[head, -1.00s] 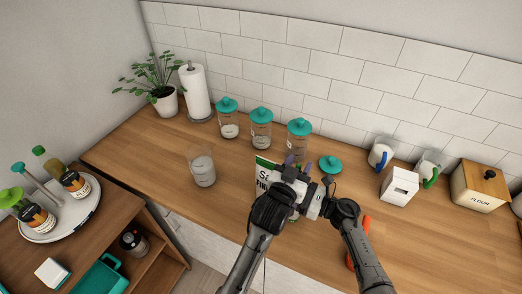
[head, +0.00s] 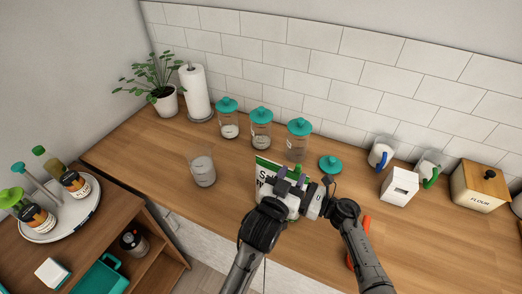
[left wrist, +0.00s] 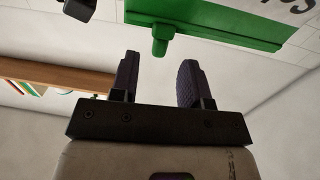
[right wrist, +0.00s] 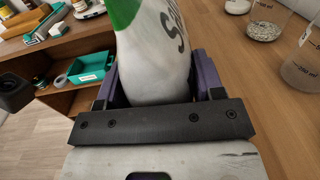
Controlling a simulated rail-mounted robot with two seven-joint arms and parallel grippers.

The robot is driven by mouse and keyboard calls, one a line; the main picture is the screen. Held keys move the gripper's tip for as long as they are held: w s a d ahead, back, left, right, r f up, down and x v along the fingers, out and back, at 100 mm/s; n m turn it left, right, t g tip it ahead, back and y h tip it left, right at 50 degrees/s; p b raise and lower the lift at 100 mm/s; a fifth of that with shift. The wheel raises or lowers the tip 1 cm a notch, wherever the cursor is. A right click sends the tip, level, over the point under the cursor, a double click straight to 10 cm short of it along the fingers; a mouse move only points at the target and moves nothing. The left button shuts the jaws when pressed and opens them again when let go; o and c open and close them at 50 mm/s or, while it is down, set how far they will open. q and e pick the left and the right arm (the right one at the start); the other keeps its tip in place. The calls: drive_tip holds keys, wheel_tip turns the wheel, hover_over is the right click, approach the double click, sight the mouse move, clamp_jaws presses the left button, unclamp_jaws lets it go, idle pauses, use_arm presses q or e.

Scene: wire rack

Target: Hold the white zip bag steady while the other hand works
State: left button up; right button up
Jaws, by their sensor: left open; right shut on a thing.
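The white zip bag (head: 262,181) has a green top band and dark lettering. It stands upright above the counter in the head view, partly hidden by my grippers. In the right wrist view the bag (right wrist: 158,60) sits between the fingers of my right gripper (right wrist: 157,82), which is shut on it. In the left wrist view the bag's green band (left wrist: 215,22) and a small green slider tab (left wrist: 160,42) show beyond my left gripper (left wrist: 158,76). That gripper is open and empty, with the tab just past its fingertips. In the head view my left gripper (head: 288,182) is in front of the bag.
A clear beaker (head: 202,170) stands left of the bag. Several teal-lidded jars (head: 261,133) line the back, and a loose teal lid (head: 330,164) lies behind my grippers. A white box (head: 399,188) and an orange item (head: 367,224) are to the right.

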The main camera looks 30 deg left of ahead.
use_arm(q)
drive_tip(key=shift+s, duration=0.1)
drive_tip(key=s, duration=1.2)
drive_tip(key=shift+w+a, duration=0.1)
use_arm(e)
drive_tip(key=o, duration=1.5)
drive_tip(key=shift+o, duration=0.2)
drive_tip(key=d, duration=1.2)
drive_tip(key=shift+s, duration=0.15)
